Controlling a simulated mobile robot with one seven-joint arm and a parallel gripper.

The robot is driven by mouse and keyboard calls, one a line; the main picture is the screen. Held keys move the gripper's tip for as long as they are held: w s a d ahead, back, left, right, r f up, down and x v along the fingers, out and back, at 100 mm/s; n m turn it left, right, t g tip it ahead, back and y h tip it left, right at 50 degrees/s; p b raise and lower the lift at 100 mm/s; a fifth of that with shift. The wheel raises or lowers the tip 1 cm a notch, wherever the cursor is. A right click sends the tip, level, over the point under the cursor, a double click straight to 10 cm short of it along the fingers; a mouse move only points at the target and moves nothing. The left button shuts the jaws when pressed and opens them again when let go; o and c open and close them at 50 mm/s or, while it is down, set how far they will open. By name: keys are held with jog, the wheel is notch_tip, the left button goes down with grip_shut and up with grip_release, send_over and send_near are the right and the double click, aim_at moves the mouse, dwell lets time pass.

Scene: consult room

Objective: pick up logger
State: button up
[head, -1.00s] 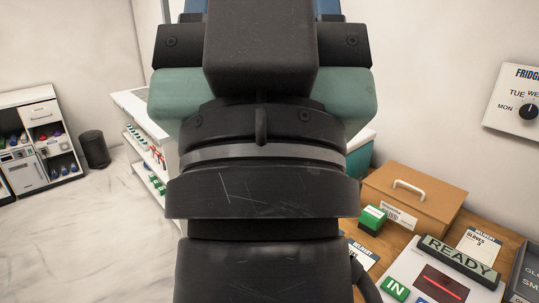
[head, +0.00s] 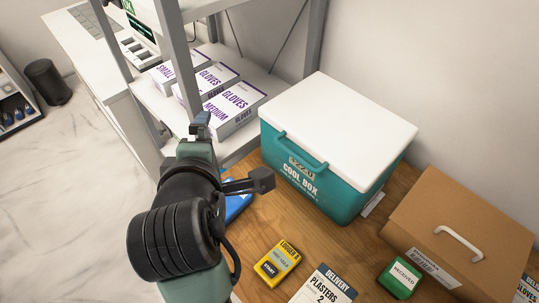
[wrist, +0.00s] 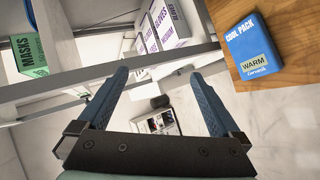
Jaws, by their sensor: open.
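The yellow logger (head: 278,263), marked "LOGGER B", lies on the wooden table near the front edge in the head view. It is not visible in the wrist view. My gripper (wrist: 160,88) is open and empty, its two blue fingers spread in the wrist view. In the head view my arm stands left of the logger and its end is up by the shelf edge, away from the logger.
A blue cool pack (wrist: 256,47) marked "WARM" lies on the table, partly hidden behind my arm in the head view. A teal cool box (head: 320,165), a brown box (head: 465,230), a green block (head: 400,277) and a delivery card (head: 325,287) are nearby. Glove boxes (head: 232,108) fill the shelf.

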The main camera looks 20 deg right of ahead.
jog(key=s+d+f+n+g+p, duration=0.1)
jog(key=s+f+n+g+p, duration=0.1)
jog(key=s+f+n+g, duration=0.45)
jog(key=n+g+h+p, duration=0.1)
jog(key=n+g, duration=0.1)
jog(key=g, duration=0.2)
send_near(277, 263)
jog(key=x, duration=0.3)
jog(key=shift+s+t, duration=0.1)
jog(key=shift+t, duration=0.15)
jog(key=shift+p+x, duration=0.5)
jog(key=shift+x, duration=2.55)
jog(key=shift+r, duration=0.1)
jog(key=c, duration=1.4)
